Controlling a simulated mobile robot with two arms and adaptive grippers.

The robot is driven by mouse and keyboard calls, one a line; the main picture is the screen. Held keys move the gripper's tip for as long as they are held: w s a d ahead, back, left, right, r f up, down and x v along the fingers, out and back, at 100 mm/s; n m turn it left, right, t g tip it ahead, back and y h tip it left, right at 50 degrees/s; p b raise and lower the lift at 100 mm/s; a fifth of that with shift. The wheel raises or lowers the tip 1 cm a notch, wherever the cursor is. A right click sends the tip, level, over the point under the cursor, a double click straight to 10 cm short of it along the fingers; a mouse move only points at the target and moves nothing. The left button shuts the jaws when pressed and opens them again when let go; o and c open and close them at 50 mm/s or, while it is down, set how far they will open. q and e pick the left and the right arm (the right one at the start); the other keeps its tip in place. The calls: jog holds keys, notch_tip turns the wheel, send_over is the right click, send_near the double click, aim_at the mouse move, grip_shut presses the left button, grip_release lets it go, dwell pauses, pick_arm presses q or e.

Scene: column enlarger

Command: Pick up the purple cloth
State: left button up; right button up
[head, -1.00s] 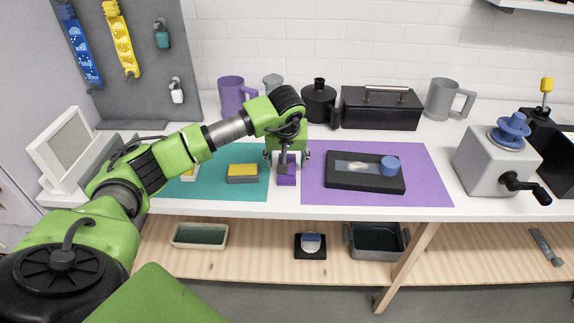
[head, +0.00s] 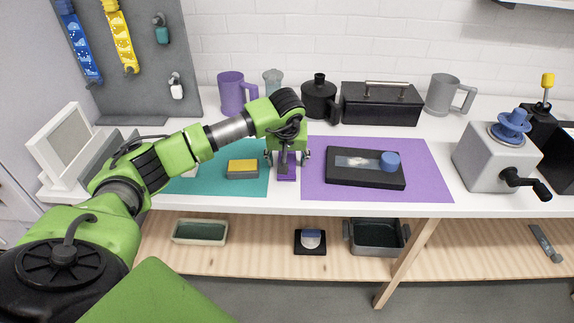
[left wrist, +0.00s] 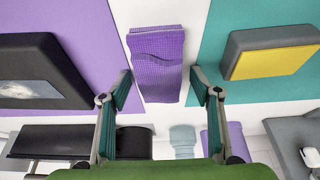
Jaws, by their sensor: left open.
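The purple cloth (left wrist: 157,70) is a folded, ribbed strip lying on the white worktop between the purple mat and the teal mat. In the head view only parts of the cloth (head: 287,175) show beneath my left gripper (head: 288,160). My left gripper also shows in the left wrist view (left wrist: 163,92), open, its two fingers apart on either side of the cloth's near end in that picture. I see no clear contact between the fingers and the cloth. My right gripper is not in view.
A black tray (head: 340,180) with a blue round piece lies on the purple mat (head: 428,172). A yellow-topped block (head: 243,173) lies on the teal mat (head: 220,184). Behind stand a purple mug (head: 231,94), a black bottle (head: 318,100) and a black box (head: 380,107).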

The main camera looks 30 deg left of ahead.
pick_arm(q)
jog(key=c, duration=1.2)
jog(key=shift+r+p, duration=0.3)
jog(key=shift+p, duration=0.15)
notch_tip(320, 180, up, 3)
jog(key=shift+w+a+f+b, duration=0.1)
jog(key=shift+f+b, duration=0.1)
jog(key=shift+b, duration=0.35)
jog(key=s+r, duration=0.1)
jog(key=r, duration=0.1)
jog(key=s+d+r+b, duration=0.1)
jog(key=s+r, duration=0.1)
jog(key=s+r+b, duration=0.1)
jog(key=shift+s+d+r, duration=0.2)
jog(key=shift+s+r, duration=0.05)
jog(key=shift+r, duration=0.15)
jog(key=s+d+r, duration=0.1)
jog(key=s, duration=0.2)
jog(key=s+d+r+b, duration=0.1)
jog(key=s+r, duration=0.1)
jog(key=s, duration=0.1)
jog(key=s+r+b, duration=0.1)
jog(key=s, duration=0.2)
jog(key=shift+d+r, duration=0.25)
jog(key=shift+d, duration=0.15)
